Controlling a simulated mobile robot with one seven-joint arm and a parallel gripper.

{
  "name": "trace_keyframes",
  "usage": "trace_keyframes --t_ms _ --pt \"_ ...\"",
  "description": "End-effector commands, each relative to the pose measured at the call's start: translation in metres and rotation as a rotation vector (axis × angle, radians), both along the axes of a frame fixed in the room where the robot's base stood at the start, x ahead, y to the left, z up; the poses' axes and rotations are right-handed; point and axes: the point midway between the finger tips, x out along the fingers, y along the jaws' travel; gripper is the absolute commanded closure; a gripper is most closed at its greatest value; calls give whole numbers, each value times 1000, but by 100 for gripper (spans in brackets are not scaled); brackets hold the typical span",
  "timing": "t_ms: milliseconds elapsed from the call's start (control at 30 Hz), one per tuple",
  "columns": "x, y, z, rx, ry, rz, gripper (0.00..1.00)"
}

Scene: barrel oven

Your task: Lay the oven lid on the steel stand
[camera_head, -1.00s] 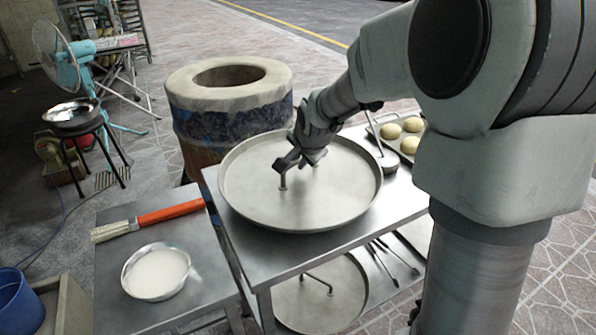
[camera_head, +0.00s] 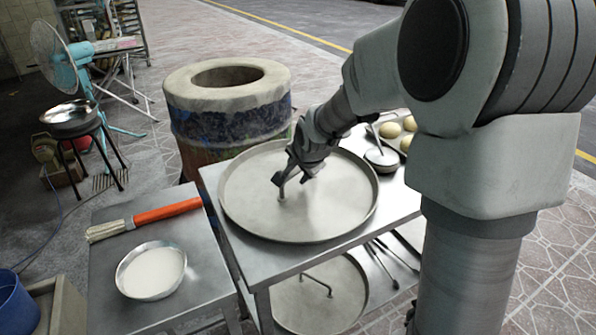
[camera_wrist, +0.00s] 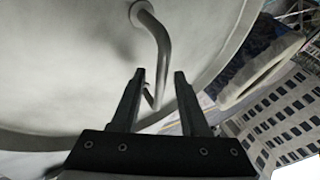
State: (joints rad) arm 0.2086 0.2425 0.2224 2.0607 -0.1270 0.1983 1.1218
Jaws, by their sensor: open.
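The oven lid (camera_head: 330,210) is a wide, round, shallow metal disc with a raised rim. It lies flat on the steel stand (camera_head: 262,268), overhanging its left edge slightly. My gripper (camera_head: 281,184) is just above the lid's handle. In the wrist view my gripper (camera_wrist: 160,75) is open, its two fingers apart, and the bent rod handle (camera_wrist: 163,45) of the lid (camera_wrist: 70,60) passes between or just beyond the fingertips; I cannot tell which. A second round lid with a handle (camera_head: 335,290) is on the lower shelf.
The barrel oven (camera_head: 228,105) stands behind the stand, its top uncovered. A side table (camera_head: 110,250) at left holds a brush with an orange handle (camera_head: 165,211) and a bowl of white liquid (camera_head: 150,270). Dough balls (camera_head: 390,130) and a ladle-like cup (camera_head: 382,158) sit at right. Tongs (camera_head: 383,262) lie below.

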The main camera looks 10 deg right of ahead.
Motion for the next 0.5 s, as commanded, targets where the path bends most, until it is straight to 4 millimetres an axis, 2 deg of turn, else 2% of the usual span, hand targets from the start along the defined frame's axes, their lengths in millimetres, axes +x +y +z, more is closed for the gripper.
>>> trace_keyframes --t_ms 167,267,500 --pt "-1 0 5 0 0 -1 55" --pt "-8 -1 17 1 -3 -3 55" --pt "-38 -2 58 -1 -4 -3 55"
